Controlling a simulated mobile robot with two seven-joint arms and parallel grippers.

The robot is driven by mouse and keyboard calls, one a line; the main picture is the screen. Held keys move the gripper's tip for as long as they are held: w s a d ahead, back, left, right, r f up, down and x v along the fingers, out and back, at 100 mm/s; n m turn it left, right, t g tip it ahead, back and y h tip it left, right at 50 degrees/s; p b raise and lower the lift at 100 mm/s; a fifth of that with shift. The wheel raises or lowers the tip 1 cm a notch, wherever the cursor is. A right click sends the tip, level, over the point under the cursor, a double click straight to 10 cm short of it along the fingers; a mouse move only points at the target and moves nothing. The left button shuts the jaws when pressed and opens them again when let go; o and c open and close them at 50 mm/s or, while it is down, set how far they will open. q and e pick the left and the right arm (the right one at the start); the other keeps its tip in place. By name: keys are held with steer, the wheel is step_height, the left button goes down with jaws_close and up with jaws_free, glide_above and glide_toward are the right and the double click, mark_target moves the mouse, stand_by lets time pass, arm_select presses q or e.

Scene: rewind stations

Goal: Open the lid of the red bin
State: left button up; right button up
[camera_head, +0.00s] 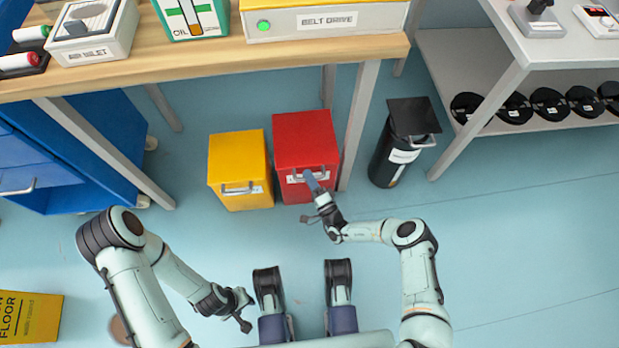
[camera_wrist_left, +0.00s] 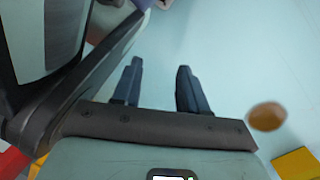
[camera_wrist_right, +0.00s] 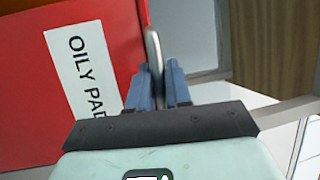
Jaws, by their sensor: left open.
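The red bin (camera_head: 305,140) stands on the floor under the wooden bench, its lid down. A grey bar handle (camera_head: 308,175) runs across its upper front, above a white label. In the right wrist view the label (camera_wrist_right: 82,70) reads "OILY PA…", and the handle (camera_wrist_right: 153,50) shows edge-on between the fingers. My right gripper (camera_head: 313,183) is at the bin's front, its fingers (camera_wrist_right: 158,85) close together around the handle bar. My left gripper (camera_head: 240,308) is open and empty, low over the floor; its parted fingers (camera_wrist_left: 158,88) show in the left wrist view.
A yellow bin (camera_head: 238,165) stands just left of the red one. A bench leg (camera_head: 358,125) and a black bin (camera_head: 392,155) are to the right. A blue cabinet (camera_head: 60,165) stands at the left. The wooden bench (camera_head: 200,65) overhangs behind.

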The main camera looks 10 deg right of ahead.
arm_select(q)
steer(key=shift+w, duration=0.1)
arm_select(e)
jaws_close()
